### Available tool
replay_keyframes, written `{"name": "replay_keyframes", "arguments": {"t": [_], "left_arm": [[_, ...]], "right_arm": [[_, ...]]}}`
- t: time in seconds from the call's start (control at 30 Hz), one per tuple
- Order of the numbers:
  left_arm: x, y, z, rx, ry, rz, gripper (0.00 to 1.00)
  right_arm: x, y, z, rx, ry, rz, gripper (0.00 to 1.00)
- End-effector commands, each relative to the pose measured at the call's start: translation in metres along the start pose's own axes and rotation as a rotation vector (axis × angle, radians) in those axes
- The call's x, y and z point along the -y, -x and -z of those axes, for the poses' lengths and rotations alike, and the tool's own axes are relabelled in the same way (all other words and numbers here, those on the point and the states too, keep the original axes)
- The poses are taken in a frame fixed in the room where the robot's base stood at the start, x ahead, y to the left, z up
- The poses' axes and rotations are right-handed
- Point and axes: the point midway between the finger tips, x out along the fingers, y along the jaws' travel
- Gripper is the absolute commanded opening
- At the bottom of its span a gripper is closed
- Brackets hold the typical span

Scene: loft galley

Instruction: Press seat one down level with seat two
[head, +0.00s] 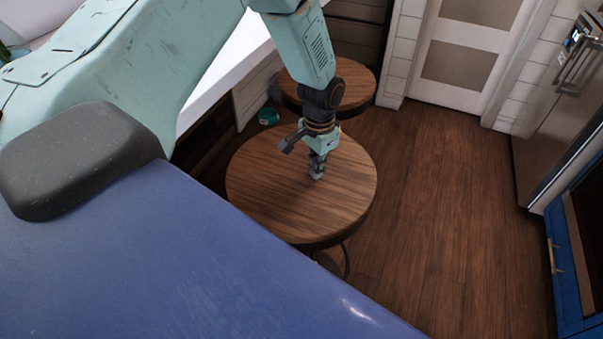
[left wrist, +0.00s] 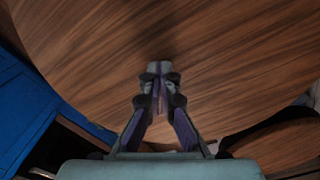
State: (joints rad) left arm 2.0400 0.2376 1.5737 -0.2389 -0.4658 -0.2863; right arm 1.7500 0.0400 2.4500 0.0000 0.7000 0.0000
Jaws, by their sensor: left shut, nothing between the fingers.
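Two round wooden stool seats show in the head view. The nearer seat (head: 270,200) is large in the picture, with my left gripper (head: 317,174) over its right half. The gripper points down, shut and empty, with its tips at or just above the wood; I cannot tell whether they touch. The farther seat (head: 352,78) stands behind it, partly hidden by my left arm. Which one is seat one is not marked. In the left wrist view the shut fingers (left wrist: 160,72) lie over the wood grain of a seat (left wrist: 230,50). My right gripper is not in view.
A small green round thing (head: 268,116) lies beside the seats. A white counter edge (head: 228,62) is at the left. Wooden floor (head: 450,210) is clear to the right, before a steel fridge (head: 560,110) and blue cabinet (head: 568,270). A white door (head: 465,50) is at the back.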

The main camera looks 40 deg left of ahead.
Motion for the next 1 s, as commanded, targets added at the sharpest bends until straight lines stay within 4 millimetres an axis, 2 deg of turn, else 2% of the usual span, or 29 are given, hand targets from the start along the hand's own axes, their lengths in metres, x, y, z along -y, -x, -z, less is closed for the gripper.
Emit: {"name": "replay_keyframes", "arguments": {"t": [1.0], "left_arm": [[-0.001, -0.024, -0.001, 0.003, 0.000, -0.001, 0.00]], "right_arm": [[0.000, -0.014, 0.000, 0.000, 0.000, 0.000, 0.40]]}}
